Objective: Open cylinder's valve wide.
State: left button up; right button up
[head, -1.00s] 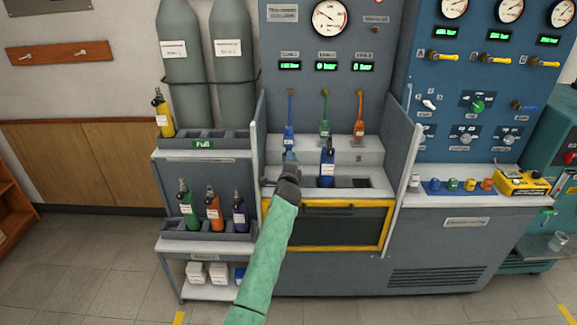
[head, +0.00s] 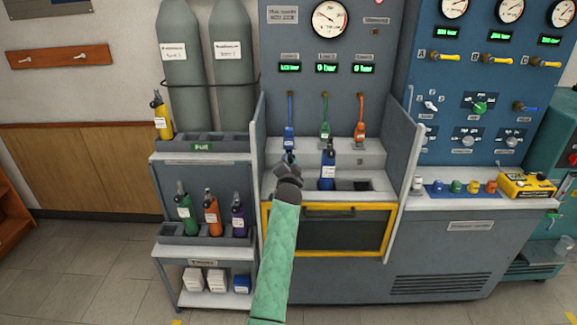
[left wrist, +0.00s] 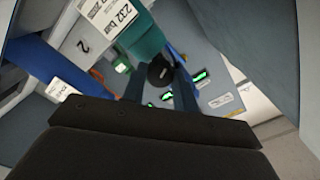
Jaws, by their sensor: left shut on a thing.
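My left gripper (head: 289,161) reaches over the left part of the bench's ledge, just below the blue hose (head: 290,108). In the left wrist view its two fingers (left wrist: 161,82) are closed around a small black round knob (left wrist: 160,73), which appears to be the valve. A teal cylinder (left wrist: 145,38) with a white bar-reading label is right beside the knob. In the head view my gripper mostly hides that cylinder. A blue cylinder (head: 328,172) stands upright to the right of the gripper, in the bench. My right gripper is not seen.
Green (head: 325,128) and orange (head: 360,130) hose ends hang to the right. Grey side panels (head: 402,160) flank the bench. A rack at left holds green (head: 184,212), orange (head: 212,215) and purple (head: 238,215) cylinders. A yellow cylinder (head: 163,115) stands above it.

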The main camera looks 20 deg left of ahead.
pick_arm(q)
jog(key=shift+f+n, duration=0.1)
jog(key=shift+n, duration=0.5)
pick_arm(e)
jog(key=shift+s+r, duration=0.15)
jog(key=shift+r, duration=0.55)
pick_arm(q)
jog(key=o, duration=1)
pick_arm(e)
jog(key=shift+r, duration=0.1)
